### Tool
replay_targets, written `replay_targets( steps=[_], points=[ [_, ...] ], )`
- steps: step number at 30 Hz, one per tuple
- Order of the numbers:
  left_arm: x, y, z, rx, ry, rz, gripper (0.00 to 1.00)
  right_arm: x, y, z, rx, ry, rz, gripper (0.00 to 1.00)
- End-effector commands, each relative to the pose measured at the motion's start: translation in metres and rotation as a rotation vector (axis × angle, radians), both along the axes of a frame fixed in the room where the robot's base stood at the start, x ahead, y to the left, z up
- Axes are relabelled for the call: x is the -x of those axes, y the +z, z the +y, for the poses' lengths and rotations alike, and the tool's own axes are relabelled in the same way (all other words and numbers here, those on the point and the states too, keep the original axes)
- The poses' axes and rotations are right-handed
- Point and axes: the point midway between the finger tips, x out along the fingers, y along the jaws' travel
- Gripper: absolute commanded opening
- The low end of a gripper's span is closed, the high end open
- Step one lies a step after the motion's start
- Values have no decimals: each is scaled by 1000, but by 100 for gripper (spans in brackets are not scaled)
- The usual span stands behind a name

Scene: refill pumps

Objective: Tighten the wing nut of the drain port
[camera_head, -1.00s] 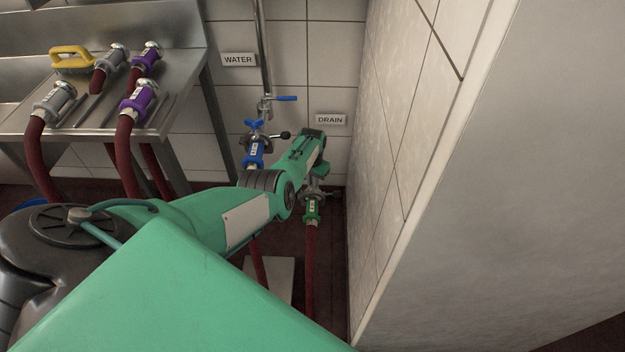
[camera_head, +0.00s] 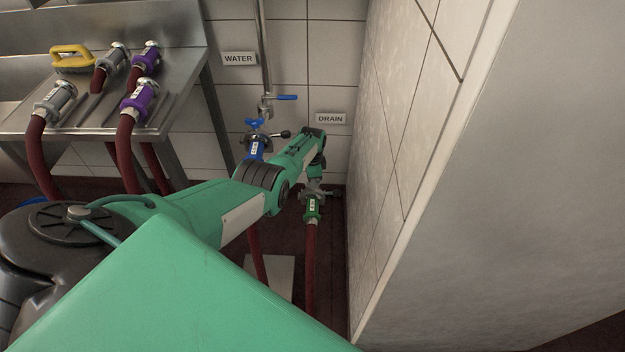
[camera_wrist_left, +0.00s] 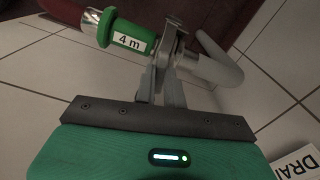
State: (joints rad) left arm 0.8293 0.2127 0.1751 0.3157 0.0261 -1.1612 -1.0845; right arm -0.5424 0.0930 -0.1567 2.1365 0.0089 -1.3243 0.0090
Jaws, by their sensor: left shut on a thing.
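The green hose coupling (camera_head: 311,208) sits at the drain port below the DRAIN sign, on a dark red hose. In the left wrist view the coupling (camera_wrist_left: 128,36) carries a "4 m" label and meets a metal clamp at the grey drain pipe (camera_wrist_left: 212,68). My left gripper (camera_wrist_left: 168,62) has its fingers close together on the wing nut at this clamp. The nut itself is mostly hidden between the fingertips. My right gripper is not in view.
A tiled wall (camera_head: 400,150) stands close on the right. A steel table (camera_head: 170,115) at the left holds several hose ends and a yellow brush (camera_head: 72,58).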

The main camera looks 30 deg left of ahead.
Motion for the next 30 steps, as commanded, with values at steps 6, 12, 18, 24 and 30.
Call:
replay_targets(
  steps=[6, 12, 18, 24, 30],
  points=[
    [-1, 1, 0, -1, -81, -4, 0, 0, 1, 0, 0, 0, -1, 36],
    [-1, 1, 0, -1, -112, -4, 0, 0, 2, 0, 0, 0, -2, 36],
    [-1, 1, 0, 0, -118, -5, 0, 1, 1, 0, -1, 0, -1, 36],
    [-2, 1, 0, 0, -117, -5, 0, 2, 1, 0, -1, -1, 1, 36],
    [-1, 1, 0, 0, -116, -3, 33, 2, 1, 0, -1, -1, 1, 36]
  ],
)
